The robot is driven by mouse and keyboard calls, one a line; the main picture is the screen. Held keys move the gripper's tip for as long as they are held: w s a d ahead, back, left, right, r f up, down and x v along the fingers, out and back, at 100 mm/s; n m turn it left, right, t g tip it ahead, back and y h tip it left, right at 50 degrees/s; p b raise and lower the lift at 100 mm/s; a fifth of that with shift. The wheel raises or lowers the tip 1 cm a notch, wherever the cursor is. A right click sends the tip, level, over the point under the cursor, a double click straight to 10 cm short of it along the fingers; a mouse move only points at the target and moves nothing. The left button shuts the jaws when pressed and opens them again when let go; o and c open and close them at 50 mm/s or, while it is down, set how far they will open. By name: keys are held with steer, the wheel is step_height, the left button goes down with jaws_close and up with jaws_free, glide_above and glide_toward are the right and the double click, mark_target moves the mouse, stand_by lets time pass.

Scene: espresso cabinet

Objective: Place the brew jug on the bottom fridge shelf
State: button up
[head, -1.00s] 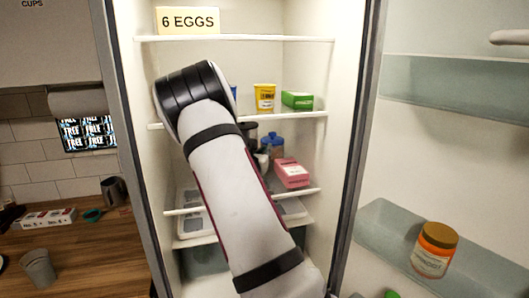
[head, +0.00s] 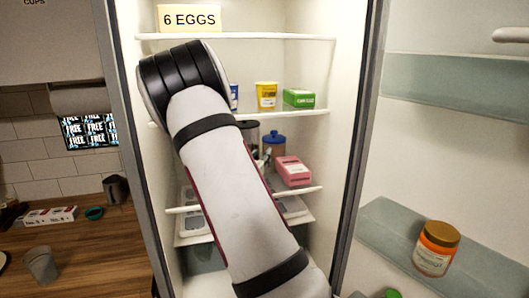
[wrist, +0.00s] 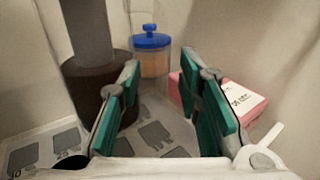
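My gripper (wrist: 160,75) is open in the wrist view, its teal pads apart with nothing between them. In the head view my arm hides it. Beyond the fingertips stands a jar with a blue lid and tan contents (wrist: 152,62), upright; it also shows in the head view (head: 274,142). A dark brown round vessel with a grey upper part (wrist: 95,85) is just left of the left finger. I cannot tell for sure which of these is the brew jug. The fridge's lower shelf (head: 312,190) is partly hidden by my arm.
A pink box (wrist: 222,97) sits close to the right finger. The shelf above holds a yellow tub (head: 266,97) and a green box (head: 298,98). The fridge door stands open at right, with an orange jar (head: 436,250) in its rack.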

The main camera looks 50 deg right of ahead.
steer(key=s+a+r+m+g+y, duration=0.2)
steer(key=s+a+r+m+g, duration=0.15)
steer(key=s+a+m, duration=0.55)
steer(key=s+a+r+m+g+y, duration=0.2)
steer(key=s+a+m+g+y, duration=0.25)
steer(key=s, duration=0.55)
steer(key=s+a+r+m+t+y, duration=0.1)
steer(key=s+a+m+t+y, duration=0.2)
steer(key=a, duration=1)
steer(key=s+a+r+m+t+y, duration=0.1)
steer(key=s+a+m+t+y, duration=0.2)
steer(key=a, duration=1.1)
steer(key=s+m+y, duration=0.2)
steer(key=m+y, duration=0.1)
steer(key=y, duration=0.1)
steer(key=shift+s+a+r, duration=0.15)
steer(key=shift+s+a, duration=0.05)
steer(key=shift+s, duration=0.2)
steer(key=shift+a, duration=0.15)
